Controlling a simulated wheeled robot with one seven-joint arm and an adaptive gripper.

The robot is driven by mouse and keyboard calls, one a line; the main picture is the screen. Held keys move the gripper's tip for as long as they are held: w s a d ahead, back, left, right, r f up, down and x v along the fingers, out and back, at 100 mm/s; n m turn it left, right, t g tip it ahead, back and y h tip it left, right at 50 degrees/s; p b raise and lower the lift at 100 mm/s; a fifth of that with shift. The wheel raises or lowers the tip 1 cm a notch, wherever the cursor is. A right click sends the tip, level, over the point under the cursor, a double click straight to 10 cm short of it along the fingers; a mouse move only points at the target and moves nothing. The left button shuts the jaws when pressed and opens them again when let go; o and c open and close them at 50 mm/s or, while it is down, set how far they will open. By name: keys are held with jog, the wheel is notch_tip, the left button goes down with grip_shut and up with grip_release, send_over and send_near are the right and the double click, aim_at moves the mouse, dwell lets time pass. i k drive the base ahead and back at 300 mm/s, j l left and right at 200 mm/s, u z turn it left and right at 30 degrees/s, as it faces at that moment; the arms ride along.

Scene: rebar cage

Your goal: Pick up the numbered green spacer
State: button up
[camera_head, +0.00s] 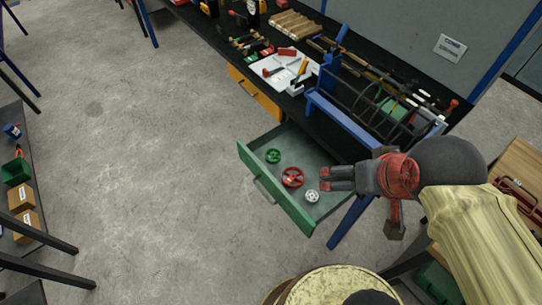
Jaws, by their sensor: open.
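A green wheel-shaped spacer (273,156) lies in the open green drawer (279,195), near its far left corner. A red wheel-shaped spacer (292,177) lies in the middle of the drawer, and a smaller white one (312,196) lies nearer its right side. No number can be read on any of them at this size. My gripper (322,179) is open and empty, with its fingers pointing left over the right part of the drawer. It is close to the red and white spacers and further from the green one.
The black workbench (222,27) above the drawer holds a white tray (288,72) with tools and a blue frame with a rebar cage (375,95). An orange drawer (255,94) is beside the green one. A barrel (335,287) stands at the bottom.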

aim_at(272, 156)
jog(key=i+j, duration=0.1)
jog(key=j, duration=0.3)
jog(key=i+j, duration=0.15)
jog(key=j, duration=0.25)
jog(key=i+j, duration=0.1)
jog(key=j, duration=0.3)
jog(key=i+j, duration=0.1)
jog(key=j, duration=0.3)
jog(key=z, duration=0.05)
